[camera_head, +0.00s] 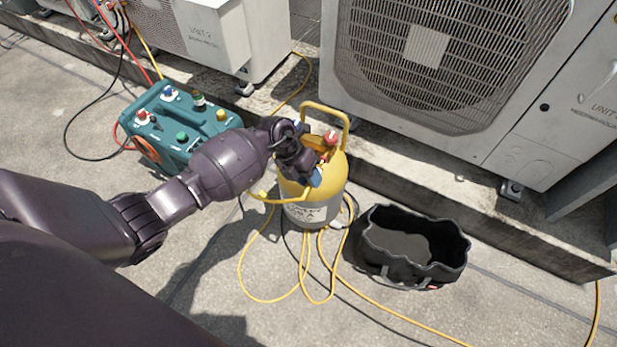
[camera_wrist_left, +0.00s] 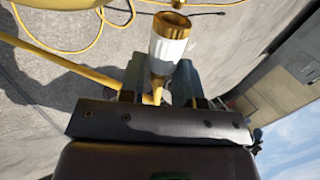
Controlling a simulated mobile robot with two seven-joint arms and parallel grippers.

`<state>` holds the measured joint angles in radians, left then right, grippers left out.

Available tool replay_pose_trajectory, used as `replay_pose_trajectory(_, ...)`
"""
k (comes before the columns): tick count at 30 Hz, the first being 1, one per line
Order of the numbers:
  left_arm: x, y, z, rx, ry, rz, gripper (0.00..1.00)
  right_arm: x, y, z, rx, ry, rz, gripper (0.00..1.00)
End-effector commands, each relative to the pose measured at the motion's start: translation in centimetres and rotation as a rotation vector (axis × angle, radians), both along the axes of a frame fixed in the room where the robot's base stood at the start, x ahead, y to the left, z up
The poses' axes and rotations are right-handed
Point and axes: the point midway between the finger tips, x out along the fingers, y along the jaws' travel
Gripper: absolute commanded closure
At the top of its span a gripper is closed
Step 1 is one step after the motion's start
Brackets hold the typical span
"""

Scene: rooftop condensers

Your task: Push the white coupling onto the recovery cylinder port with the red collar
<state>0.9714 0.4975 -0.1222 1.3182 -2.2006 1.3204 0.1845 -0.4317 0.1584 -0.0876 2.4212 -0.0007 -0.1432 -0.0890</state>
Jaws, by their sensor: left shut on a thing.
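My left gripper (camera_head: 312,172) is over the top of the yellow and grey recovery cylinder (camera_head: 305,212). It is shut on the white coupling (camera_wrist_left: 167,57), which has a brass end (camera_wrist_left: 172,22) pointing away from the fingers in the left wrist view. A yellow hose runs by the held end. In the head view the gripper hides the coupling. A red part (camera_head: 331,137) shows on the cylinder top just beyond the gripper; I cannot tell whether it is the collar or a knob. No port shows in the left wrist view. My right gripper is not in view.
A teal machine (camera_head: 180,125) with coloured knobs stands left of the cylinder. A black open bag (camera_head: 440,262) lies to the right. Yellow and black hoses loop on the ground. Large condenser units (camera_head: 440,60) stand behind on a concrete kerb. The cylinder's yellow handle (camera_head: 325,107) rises behind the gripper.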

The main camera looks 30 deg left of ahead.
Motion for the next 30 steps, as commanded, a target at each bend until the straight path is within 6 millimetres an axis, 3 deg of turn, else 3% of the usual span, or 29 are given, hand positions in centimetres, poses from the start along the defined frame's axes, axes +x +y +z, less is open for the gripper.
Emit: replay_pose_trajectory(30, 1.3, 0.0, 0.0, 0.000, 0.000, 0.000, 0.98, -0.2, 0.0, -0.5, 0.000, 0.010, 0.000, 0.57)
